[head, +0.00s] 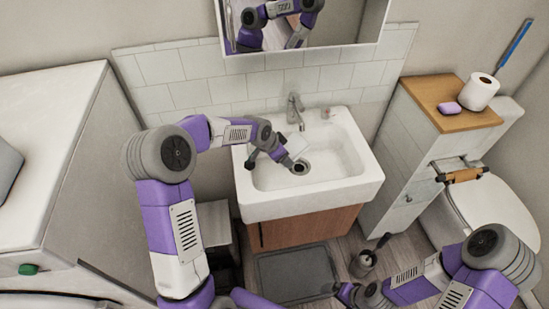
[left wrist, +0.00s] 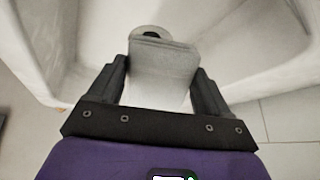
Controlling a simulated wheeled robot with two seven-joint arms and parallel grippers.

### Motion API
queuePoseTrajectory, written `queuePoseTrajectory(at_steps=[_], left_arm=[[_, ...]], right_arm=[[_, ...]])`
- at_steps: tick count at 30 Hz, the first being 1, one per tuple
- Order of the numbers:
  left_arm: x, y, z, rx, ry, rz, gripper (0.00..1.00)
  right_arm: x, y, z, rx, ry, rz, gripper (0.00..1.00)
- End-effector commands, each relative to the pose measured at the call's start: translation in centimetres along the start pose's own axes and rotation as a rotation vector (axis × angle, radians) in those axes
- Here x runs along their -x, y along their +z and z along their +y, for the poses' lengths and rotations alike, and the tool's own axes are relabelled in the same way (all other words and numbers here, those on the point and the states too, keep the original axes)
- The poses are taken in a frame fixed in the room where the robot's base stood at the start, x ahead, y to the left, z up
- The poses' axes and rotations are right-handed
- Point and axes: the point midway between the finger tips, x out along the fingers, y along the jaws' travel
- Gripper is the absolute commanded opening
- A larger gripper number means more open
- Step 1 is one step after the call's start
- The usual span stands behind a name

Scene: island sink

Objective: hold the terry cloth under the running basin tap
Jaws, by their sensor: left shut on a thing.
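The pale terry cloth (head: 297,144) is a small flat piece over the white basin (head: 262,182), below and in front of the tap (head: 294,108). My left gripper (head: 286,158) is shut on the cloth inside the basin's outline. In the left wrist view the cloth (left wrist: 165,62) stands between the two dark fingers, with the drain partly hidden behind it. I cannot make out a water stream from the tap, nor whether the cloth is wet. My right gripper (head: 350,293) is low at the bottom edge, away from the basin; its jaws are unclear.
A mirror (head: 300,25) hangs above the tap. A cabinet with a wooden top (head: 440,96) holding a toilet roll and purple soap stands right, beside the toilet (head: 492,212). A grey mat (head: 292,272) lies below the basin.

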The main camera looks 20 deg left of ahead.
Motion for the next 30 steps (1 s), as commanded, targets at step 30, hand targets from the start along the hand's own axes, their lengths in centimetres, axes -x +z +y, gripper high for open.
queuePoseTrajectory(at_steps=[30], left_arm=[[-3.2,-3.8,-0.6,0.000,0.000,0.000,0.44]], right_arm=[[0.1,0.0,-0.1,0.000,0.000,0.000,0.94]])
